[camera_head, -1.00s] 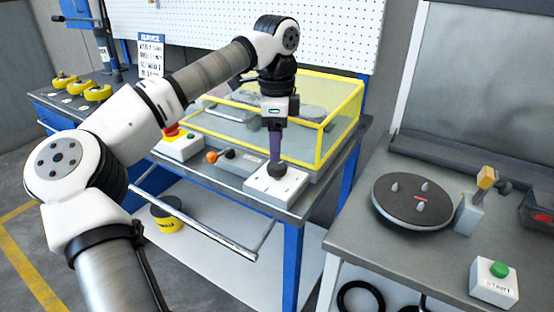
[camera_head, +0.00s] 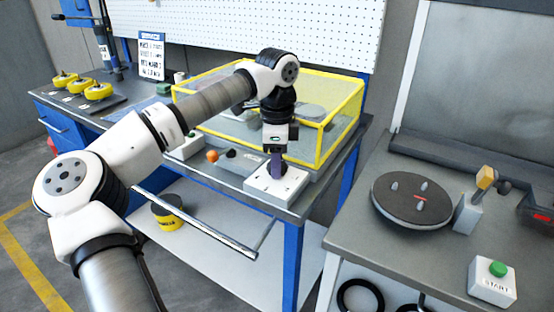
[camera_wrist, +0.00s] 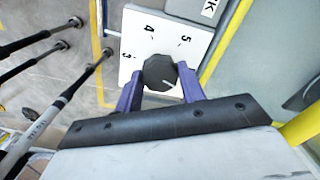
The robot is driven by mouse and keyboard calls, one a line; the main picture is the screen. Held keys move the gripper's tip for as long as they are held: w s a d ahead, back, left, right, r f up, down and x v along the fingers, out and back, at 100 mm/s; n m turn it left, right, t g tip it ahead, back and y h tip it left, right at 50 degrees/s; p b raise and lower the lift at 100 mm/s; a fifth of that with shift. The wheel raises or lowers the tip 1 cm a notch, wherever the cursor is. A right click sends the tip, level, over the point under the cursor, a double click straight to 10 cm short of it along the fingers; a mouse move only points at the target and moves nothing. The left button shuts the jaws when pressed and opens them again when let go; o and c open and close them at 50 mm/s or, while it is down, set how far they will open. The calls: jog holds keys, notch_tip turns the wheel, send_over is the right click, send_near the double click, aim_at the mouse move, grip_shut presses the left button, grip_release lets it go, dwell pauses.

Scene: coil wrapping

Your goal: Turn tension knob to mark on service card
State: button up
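The tension knob (camera_wrist: 158,70) is dark and faceted, on a white panel (camera_wrist: 133,48) with marks 3, 4 and 5 in the wrist view. A pale line on the knob points to the lower right of that view. My gripper (camera_wrist: 160,74) has its purple fingers on either side of the knob. Whether they press on it or leave a slight gap, I cannot tell. In the head view my gripper (camera_head: 276,176) is down at the white knob box (camera_head: 288,190) and hides the knob. The service card (camera_head: 151,55) stands at the back left; its lines are too small to read.
A yellow-framed guard (camera_head: 322,140) stands right behind the knob box. An orange ball-topped lever (camera_head: 212,156) is to its left. The right table holds a dark turntable (camera_head: 412,202) with pegs and a green START button (camera_head: 498,268).

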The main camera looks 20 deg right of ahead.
jog(key=shift+c, duration=0.6)
